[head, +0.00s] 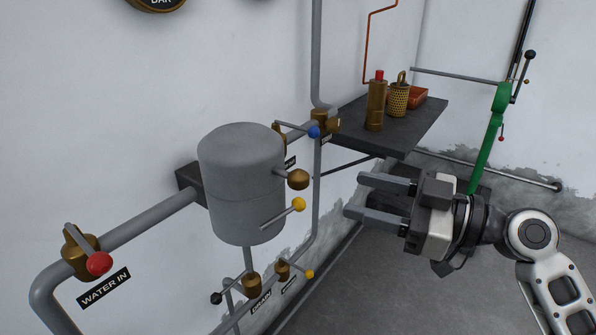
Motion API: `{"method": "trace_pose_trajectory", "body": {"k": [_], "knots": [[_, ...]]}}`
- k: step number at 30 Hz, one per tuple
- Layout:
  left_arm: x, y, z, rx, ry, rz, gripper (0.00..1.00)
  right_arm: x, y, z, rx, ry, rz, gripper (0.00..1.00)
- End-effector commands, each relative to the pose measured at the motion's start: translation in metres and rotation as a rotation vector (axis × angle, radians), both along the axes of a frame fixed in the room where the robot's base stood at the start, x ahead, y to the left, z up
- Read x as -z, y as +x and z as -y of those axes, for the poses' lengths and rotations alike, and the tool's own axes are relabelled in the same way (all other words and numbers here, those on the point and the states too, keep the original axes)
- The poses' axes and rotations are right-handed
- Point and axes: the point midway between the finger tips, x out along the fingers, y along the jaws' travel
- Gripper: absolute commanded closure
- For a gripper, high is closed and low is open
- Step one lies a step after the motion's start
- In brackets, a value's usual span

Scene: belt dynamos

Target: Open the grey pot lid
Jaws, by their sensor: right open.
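The grey pot (240,205) is a cylinder mounted on the wall at the centre left. Its grey lid (241,142) sits on top, and a faint seam shows below it. A brass knob (298,180) and a lever with a yellow ball (298,205) stick out at the pot's right side. My right gripper (353,196) is to the right of the pot, apart from it. Its two fingers point left with a gap between them, and nothing is held. My left gripper is not in view.
A dark shelf (415,130) holds a brass bottle (376,103), a brass mesh container (398,99) and a red box. A red-ball valve (98,263) labelled WATER IN is at left. A blue-ball valve (314,131) is behind the pot. Small valves are below. The floor at right is clear.

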Motion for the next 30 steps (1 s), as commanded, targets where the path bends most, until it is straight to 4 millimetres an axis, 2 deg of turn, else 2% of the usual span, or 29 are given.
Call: {"method": "trace_pose_trajectory", "body": {"k": [1, 9, 15, 21, 29, 30], "knots": [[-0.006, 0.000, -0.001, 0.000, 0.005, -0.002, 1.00, -0.006, 0.005, -0.011, -0.002, 0.004, 0.001, 0.49], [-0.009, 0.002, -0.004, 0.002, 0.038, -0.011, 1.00, -0.004, 0.029, -0.064, -0.002, 0.005, -0.003, 0.49], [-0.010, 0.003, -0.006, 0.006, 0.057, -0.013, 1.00, -0.002, 0.042, -0.090, 0.001, 0.002, -0.002, 0.49], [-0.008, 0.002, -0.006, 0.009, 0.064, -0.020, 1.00, 0.000, 0.046, -0.100, 0.001, 0.001, -0.001, 0.49], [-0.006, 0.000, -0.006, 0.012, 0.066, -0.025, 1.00, 0.000, 0.047, -0.101, 0.001, 0.001, -0.001, 0.49], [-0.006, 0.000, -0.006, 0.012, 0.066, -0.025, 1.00, 0.000, 0.047, -0.101, 0.001, 0.000, -0.001, 0.61]]}}
